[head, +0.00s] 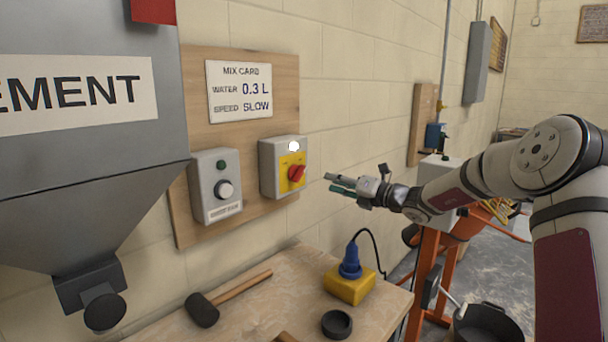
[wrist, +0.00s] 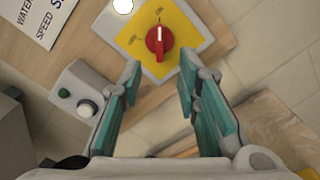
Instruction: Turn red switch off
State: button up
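The red switch (head: 297,173) is a rotary knob on a yellow plate (head: 286,185), on the front of a grey box (head: 269,160) mounted on a wooden wall board. A white round lamp (head: 294,146) above the plate looks lit. In the wrist view the red switch (wrist: 159,39) is beyond my fingertips, with its white mark running roughly up the picture. My gripper (head: 333,183) is to the right of the switch in the head view, apart from it. In the wrist view my gripper (wrist: 160,80) is open and empty, its teal fingers spread on either side below the switch.
A second grey box (head: 215,185) with a green button and a white knob is left of the switch box. A grey cement hopper (head: 90,190) stands at the left. Below, a wooden bench (head: 260,315) holds a mallet (head: 205,308) and a yellow block with a blue plug (head: 350,283).

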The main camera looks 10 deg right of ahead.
aim_at(303, 173)
jog(key=x, duration=1.2)
jog(key=shift+b, duration=0.4)
grip_shut()
